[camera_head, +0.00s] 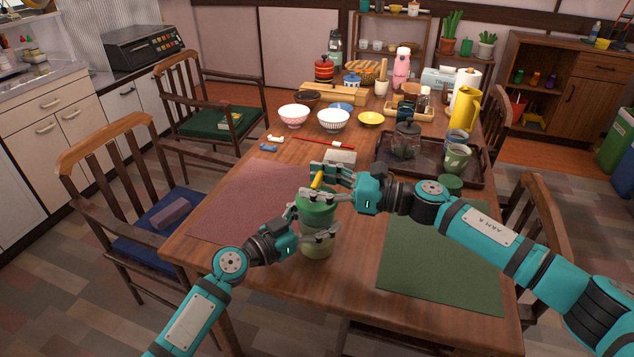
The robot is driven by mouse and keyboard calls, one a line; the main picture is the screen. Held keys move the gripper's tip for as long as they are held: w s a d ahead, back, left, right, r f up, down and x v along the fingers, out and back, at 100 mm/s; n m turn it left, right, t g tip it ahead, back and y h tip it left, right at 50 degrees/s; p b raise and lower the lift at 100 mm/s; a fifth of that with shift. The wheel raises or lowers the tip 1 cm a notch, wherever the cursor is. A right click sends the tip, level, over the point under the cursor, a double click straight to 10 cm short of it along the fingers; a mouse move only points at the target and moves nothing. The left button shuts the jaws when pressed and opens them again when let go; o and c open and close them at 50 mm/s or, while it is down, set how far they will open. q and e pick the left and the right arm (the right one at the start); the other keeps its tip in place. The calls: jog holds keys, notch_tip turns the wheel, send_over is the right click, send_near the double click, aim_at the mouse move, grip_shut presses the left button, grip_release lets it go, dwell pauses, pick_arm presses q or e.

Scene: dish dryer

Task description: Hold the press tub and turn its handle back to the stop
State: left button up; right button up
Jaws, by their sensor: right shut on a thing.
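The press tub (316,247), pale green with a darker green top, stands upright near the front middle of the table. Its yellow handle (318,179) sticks up above the top. My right gripper (322,184) comes from the right and is shut on the handle. My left gripper (308,223) comes from the left with its fingers around the tub's upper part. Whether these fingers press on the tub cannot be made out. The fingers hide part of the tub's side and top.
A red mat (245,200) lies left of the tub and a green mat (440,262) lies right. A dark tray (475,172) with cups stands behind on the right. Bowls (333,121) stand farther back. Chairs surround the table (352,290).

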jog(key=o, duration=1.2)
jog(key=v, duration=1.2)
pick_arm(q)
jog(key=o, duration=1.6)
jog(key=shift+o, duration=0.2)
